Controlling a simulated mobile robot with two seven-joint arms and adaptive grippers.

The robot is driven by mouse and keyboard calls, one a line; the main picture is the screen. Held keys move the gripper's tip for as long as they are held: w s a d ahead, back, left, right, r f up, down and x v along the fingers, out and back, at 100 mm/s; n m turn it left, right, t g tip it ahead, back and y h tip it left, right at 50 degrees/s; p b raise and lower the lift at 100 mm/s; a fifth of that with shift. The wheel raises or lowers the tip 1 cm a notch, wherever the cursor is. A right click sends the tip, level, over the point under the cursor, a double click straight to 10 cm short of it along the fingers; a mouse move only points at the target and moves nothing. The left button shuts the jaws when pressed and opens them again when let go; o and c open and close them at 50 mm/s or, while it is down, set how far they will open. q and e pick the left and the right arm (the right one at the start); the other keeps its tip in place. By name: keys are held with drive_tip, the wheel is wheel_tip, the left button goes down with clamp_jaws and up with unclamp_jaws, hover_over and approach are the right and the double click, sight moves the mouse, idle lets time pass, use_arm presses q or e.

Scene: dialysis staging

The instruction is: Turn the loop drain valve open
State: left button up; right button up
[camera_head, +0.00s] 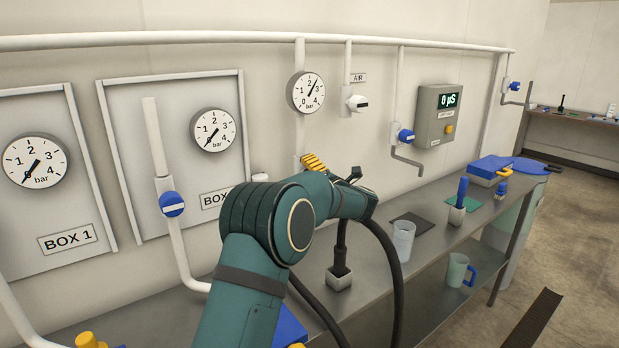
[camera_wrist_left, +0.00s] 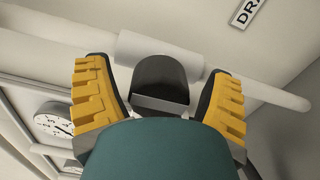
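My left arm rises from the bottom of the head view, and the yellow fingers of my left gripper (camera_head: 314,162) are at the wall, below a gauge on a white pipe. In the left wrist view the two yellow fingers of this gripper (camera_wrist_left: 160,90) are apart. A white cylindrical fitting (camera_wrist_left: 160,55) on a pipe lies beyond them. A dark rounded part (camera_wrist_left: 160,85) shows between the fingers; I cannot tell what it belongs to. A partly cut-off label reading "DR" (camera_wrist_left: 245,12) is above the pipe. No valve handle marked as drain is clear in the head view. My right gripper is out of view.
Blue-handled valves (camera_head: 172,204) (camera_head: 405,136) and a white AIR valve (camera_head: 357,103) are on the wall. The floor at right is open.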

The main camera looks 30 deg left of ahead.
use_arm(q)
drive_tip(key=v, duration=1.2)
idle(0.4)
